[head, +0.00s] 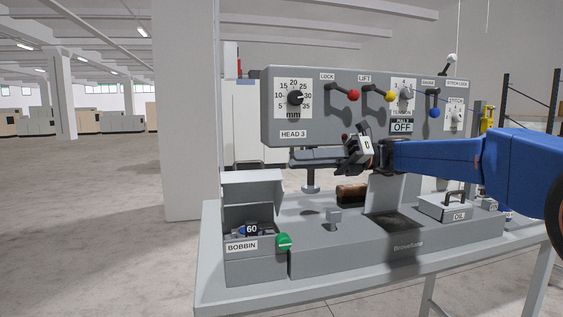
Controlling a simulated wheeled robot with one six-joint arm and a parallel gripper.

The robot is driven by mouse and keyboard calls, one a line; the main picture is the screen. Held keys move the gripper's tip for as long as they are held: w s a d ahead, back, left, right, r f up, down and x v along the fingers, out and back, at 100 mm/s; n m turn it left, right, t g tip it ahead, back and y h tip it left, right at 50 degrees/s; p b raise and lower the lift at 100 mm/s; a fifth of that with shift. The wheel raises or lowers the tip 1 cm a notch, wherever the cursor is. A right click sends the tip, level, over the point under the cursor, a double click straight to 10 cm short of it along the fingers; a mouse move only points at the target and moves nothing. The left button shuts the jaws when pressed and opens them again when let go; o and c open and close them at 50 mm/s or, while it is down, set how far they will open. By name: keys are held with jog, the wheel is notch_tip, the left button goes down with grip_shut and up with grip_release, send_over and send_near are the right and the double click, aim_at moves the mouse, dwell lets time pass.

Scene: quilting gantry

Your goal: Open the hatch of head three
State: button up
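Head three is a grey machine with the label HEAD 3 (292,134) on its upright panel. At the left end of its bed is a compartment marked BOBBIN (242,246). A grey lid (252,187) stands raised behind it, and a part marked 60 shows inside. A green knob (284,241) sits at its front right corner. I cannot tell for certain which part is called the hatch. My gripper (352,153) is in front of the panel's lower edge, above the bed and apart from the bobbin compartment. Its fingers are too small and dark to read.
Red (352,95), yellow (390,96) and blue (434,112) lever knobs stick out from the panel above my arm. A lidded OIL box (450,205) stands on the bed's right. A small grey block (333,217) rises mid-bed. Open floor lies left.

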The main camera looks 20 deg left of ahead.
jog(key=v, duration=0.4)
jog(key=shift+w+d, duration=0.2)
jog(key=shift+d, duration=0.15)
